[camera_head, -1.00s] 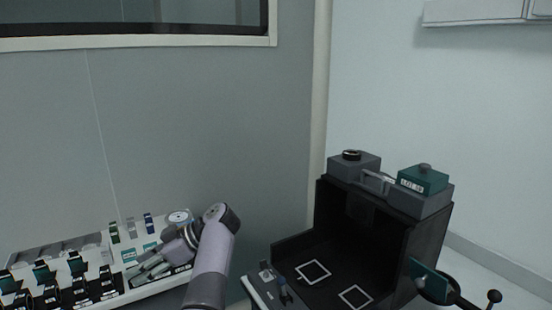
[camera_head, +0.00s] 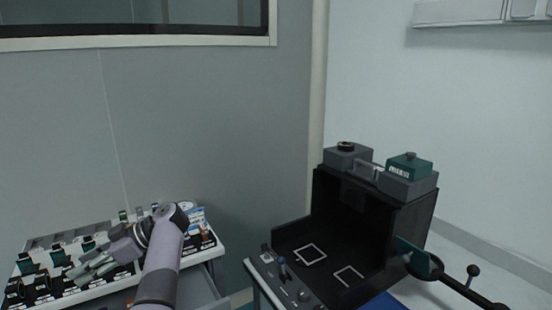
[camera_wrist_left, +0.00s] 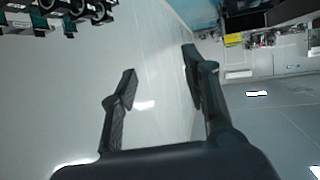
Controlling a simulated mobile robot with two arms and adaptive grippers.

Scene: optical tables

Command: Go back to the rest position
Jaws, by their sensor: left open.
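My left gripper (camera_head: 88,270) is at the lower left of the head view, its arm rising from the bottom edge and bending left. It is over or in front of the white table (camera_head: 208,251) with the optics; I cannot tell its exact height. In the left wrist view, the left gripper's two dark fingers (camera_wrist_left: 158,88) are spread apart with nothing between them. A smooth pale surface lies behind them. My right gripper is not in view.
Several dark optical mounts (camera_head: 59,257) stand in rows on the white table. To the right is a black open-fronted box (camera_head: 335,228) with white square outlines, a grey and green unit (camera_head: 408,167) on top, and a green plate on a black arm. Wall space between is clear.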

